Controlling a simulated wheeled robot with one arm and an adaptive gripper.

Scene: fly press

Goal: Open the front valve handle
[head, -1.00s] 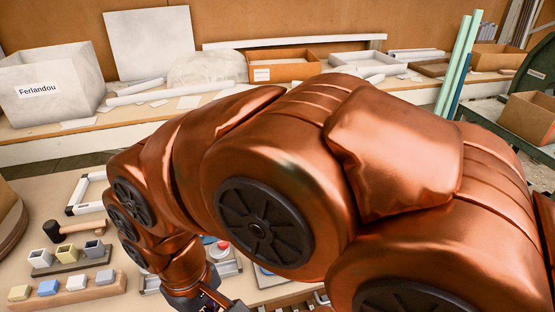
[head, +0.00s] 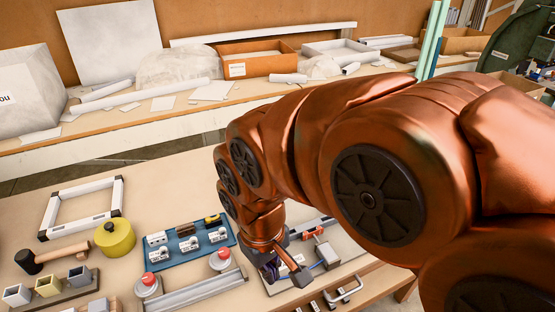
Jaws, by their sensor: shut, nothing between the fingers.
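A pale panel (head: 348,262) lies near the table's front right. I cannot tell for sure whether the red handle is a valve handle. A front valve handle is not clearly visible; my gripper and arm hide part of the panel. My gripper (head: 290,273) is dark, points down over the panel's left part, and is shut and empty. It is left of and nearer than the red handle; whether it touches anything is unclear.
Left of my gripper are a blue tray (head: 190,241) of switches and a metal rail (head: 200,291) with red buttons. A yellow tin (head: 115,237), a mallet (head: 52,254) and a white frame (head: 82,208) lie further left.

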